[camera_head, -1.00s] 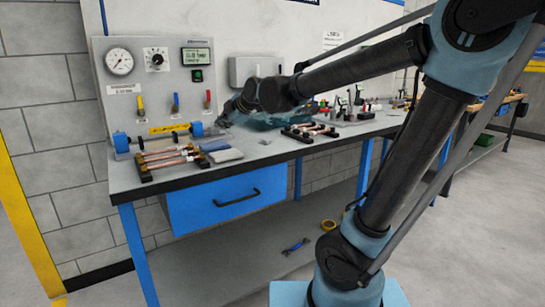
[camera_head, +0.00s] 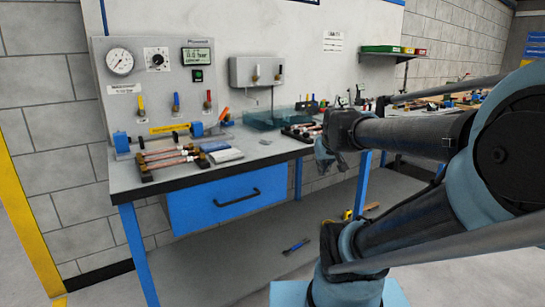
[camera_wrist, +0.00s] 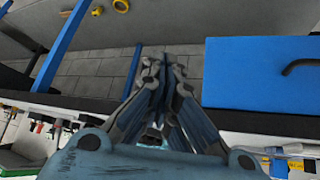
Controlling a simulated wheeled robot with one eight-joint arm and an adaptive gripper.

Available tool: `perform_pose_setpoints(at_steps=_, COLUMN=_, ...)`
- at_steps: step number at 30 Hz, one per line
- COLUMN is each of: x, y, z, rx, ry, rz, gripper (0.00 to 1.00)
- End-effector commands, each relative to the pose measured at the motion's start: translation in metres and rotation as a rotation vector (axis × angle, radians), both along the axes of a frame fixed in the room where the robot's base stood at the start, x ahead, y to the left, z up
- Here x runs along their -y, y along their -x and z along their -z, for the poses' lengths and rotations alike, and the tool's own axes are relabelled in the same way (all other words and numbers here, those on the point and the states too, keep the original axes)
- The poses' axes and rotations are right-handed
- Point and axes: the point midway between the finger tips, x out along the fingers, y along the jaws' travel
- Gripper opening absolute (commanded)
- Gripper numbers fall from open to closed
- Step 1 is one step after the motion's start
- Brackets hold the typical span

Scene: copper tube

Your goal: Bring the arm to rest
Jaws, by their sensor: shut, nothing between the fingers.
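My gripper (camera_head: 325,160) hangs pointing down just in front of the workbench's front edge in the head view, with my forearm folded back to the right. In the wrist view my gripper (camera_wrist: 158,72) has its fingers together and nothing between them. The workbench (camera_head: 128,185) stands to its left and behind it. Copper tubes on a dark holder (camera_head: 168,158) lie on the bench at the left, apart from my gripper.
A blue drawer (camera_head: 215,203) is below the bench top; it also shows in the wrist view (camera_wrist: 258,75). A gauge panel (camera_head: 120,75) stands at the back left. A blue-handled tool (camera_head: 296,246) and yellow tape (camera_wrist: 121,5) are on the lower shelf. Open space lies before the bench.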

Motion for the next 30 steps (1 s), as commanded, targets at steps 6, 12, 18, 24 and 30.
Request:
perform_pose_setpoints(at_steps=6, x=0.017, y=0.039, z=0.032, rx=-0.094, ry=-0.032, rz=0.111, gripper=0.00)
perform_pose_setpoints(at_steps=12, x=0.016, y=0.093, z=0.073, rx=-0.246, ry=-0.018, rz=0.102, gripper=0.00)
perform_pose_setpoints(at_steps=18, x=0.016, y=0.146, z=0.109, rx=-0.392, ry=-0.006, rz=0.096, gripper=0.00)
perform_pose_setpoints(at_steps=24, x=0.017, y=0.166, z=0.121, rx=-0.449, ry=-0.003, rz=0.093, gripper=0.00)
perform_pose_setpoints(at_steps=30, x=0.017, y=0.166, z=0.120, rx=-0.449, ry=-0.002, rz=0.092, gripper=0.00)
